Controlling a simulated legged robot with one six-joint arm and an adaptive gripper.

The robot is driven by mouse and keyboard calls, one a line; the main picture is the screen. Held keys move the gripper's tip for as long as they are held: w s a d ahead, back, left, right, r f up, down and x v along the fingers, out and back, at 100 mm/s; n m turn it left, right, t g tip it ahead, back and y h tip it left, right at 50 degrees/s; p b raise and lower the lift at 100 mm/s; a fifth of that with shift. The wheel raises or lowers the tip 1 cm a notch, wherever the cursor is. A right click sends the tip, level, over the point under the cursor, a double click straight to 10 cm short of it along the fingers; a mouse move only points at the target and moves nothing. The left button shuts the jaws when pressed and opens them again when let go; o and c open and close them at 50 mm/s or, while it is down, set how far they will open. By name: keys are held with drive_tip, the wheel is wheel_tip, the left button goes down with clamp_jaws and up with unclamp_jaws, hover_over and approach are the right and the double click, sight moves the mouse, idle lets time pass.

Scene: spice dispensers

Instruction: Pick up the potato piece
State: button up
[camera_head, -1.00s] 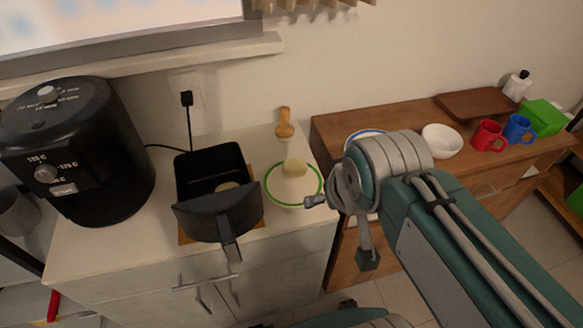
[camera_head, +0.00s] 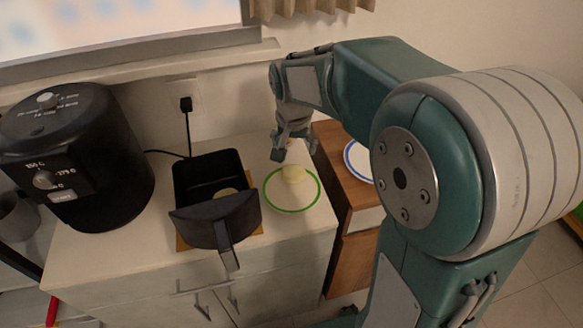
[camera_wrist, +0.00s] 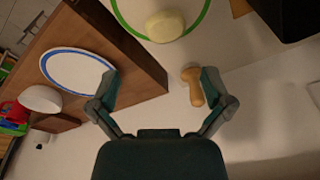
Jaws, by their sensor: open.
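A pale yellow potato piece (camera_head: 293,174) lies on the white plate with a green rim (camera_head: 291,207). In the wrist view the potato piece (camera_wrist: 165,26) is at the top, on the green-rimmed plate (camera_wrist: 205,12). Another pale piece (camera_head: 226,193) lies inside the black fryer basket (camera_head: 206,174), partly hidden by its front wall. My gripper (camera_head: 296,151) is open and empty, above the counter at the plate's far side. In the wrist view the fingertips (camera_wrist: 160,77) are spread, and the potato piece lies ahead of them, not between them.
A tan wooden mill-shaped object (camera_wrist: 194,88) stands or lies near the right finger in the wrist view. The black air fryer (camera_head: 75,150) stands on the left. A wooden cabinet (camera_head: 345,200) on the right holds a blue-rimmed plate (camera_head: 356,160). A white bowl (camera_wrist: 40,99) and red mug (camera_wrist: 12,113) are farther off.

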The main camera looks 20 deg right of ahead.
sight(293, 171)
drive_tip(key=w+f, duration=0.2)
drive_tip(key=f, duration=0.1)
drive_tip(key=shift+w+a+m, duration=0.2)
drive_tip(key=shift+w+m, duration=0.05)
drive_tip(key=shift+m, duration=0.15)
drive_tip(key=f, duration=0.5)
drive_tip(key=shift+w+d, duration=0.2)
drive_tip(key=shift+w, duration=0.05)
drive_tip(key=f, duration=0.3)
drive_tip(key=w+d+f, duration=0.1)
drive_tip(key=f, duration=0.1)
drive_tip(key=shift+f, duration=0.1)
drive_tip(key=c, duration=0.8)
